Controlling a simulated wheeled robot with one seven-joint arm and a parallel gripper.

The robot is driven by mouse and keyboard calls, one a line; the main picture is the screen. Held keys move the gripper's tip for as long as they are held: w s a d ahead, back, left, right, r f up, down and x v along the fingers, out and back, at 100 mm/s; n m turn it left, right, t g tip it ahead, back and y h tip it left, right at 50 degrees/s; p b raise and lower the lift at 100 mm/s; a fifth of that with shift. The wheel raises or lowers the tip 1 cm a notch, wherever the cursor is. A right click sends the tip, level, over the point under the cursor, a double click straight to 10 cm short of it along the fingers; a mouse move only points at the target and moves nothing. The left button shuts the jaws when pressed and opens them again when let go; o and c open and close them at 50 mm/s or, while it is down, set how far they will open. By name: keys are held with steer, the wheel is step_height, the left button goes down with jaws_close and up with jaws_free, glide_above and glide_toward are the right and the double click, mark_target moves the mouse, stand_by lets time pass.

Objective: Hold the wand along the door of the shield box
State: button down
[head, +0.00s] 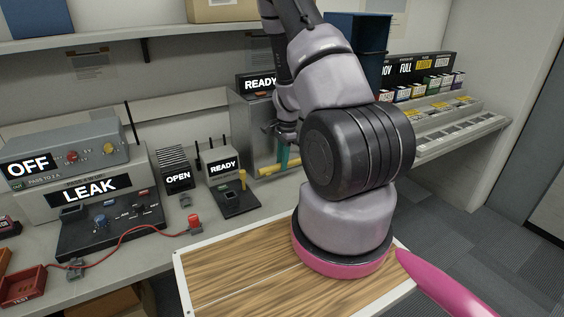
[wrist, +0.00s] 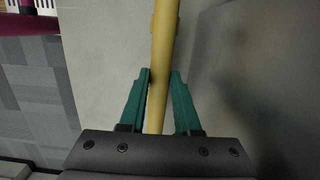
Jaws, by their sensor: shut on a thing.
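The shield box (head: 255,128) is a grey metal box with a READY sign at the back of the bench. My gripper (head: 284,157) is shut on this bar. In the wrist view the bar (wrist: 164,45) passes between the green fingers (wrist: 160,78), beside a grey metal face. A red-ended piece (head: 194,221) on a red cable stands on the bench, apart from my gripper. My arm hides part of the box.
The cable runs to a stand near the LEAK meter (head: 105,208). A unit reading OFF (head: 65,155), an OPEN rack (head: 177,170) and a small READY unit (head: 222,168) stand on the left. A wood-topped surface (head: 230,265) fills the foreground. A labelled rack (head: 440,120) stands right.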

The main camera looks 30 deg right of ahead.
steer(key=s+r, duration=0.2)
steer(key=s, duration=0.6)
steer(key=shift+d, duration=0.15)
stand_by(0.5)
